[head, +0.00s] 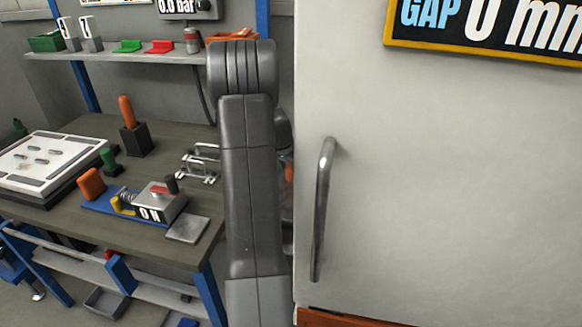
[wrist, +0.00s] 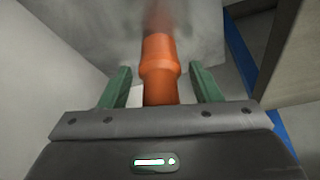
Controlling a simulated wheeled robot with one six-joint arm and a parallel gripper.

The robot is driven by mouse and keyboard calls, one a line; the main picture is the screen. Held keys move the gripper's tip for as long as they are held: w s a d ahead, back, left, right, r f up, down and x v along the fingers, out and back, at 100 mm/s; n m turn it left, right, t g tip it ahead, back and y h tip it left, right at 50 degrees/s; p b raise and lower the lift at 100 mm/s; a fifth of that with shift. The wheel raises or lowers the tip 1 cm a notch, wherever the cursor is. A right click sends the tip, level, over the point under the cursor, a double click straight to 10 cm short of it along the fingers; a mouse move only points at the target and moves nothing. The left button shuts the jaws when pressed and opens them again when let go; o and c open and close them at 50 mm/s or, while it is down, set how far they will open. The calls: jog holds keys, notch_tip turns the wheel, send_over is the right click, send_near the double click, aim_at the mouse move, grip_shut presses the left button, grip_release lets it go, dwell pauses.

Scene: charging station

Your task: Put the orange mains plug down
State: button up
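An orange, round-bodied piece, which looks like the orange mains plug (wrist: 160,75), stands between the two green fingers of my gripper (wrist: 160,85) in the wrist view. A gap shows on each side of it, so the fingers look open around it and not touching it. Its far end blurs into a pale grey surface (wrist: 100,30). In the head view my arm hides the gripper, and only a small orange patch shows at the arm's right edge; I cannot tell whether it is the plug.
A workbench (head: 75,232) stands left of my arm. It holds a white plate fixture (head: 45,160), an orange handle in a black block (head: 126,112) and a blue-based switch unit (head: 130,208). A shelf (head: 110,57) runs above. A large pale door with a metal handle (head: 322,205) stands close on the right.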

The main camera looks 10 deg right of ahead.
jog(key=shift+r, duration=0.25)
jog(key=v, duration=1.1)
jog(key=shift+s+a+r, duration=0.15)
jog(key=shift+a+r, duration=0.05)
jog(key=shift+r, duration=0.15)
jog(key=shift+f, duration=0.15)
jog(key=x, duration=1.1)
jog(key=shift+d+f, duration=0.15)
jog(key=shift+f, duration=0.05)
jog(key=shift+w+f, duration=0.1)
jog(key=shift+w, duration=0.1)
jog(key=shift+r, duration=1.75)
jog(key=shift+f, duration=0.1)
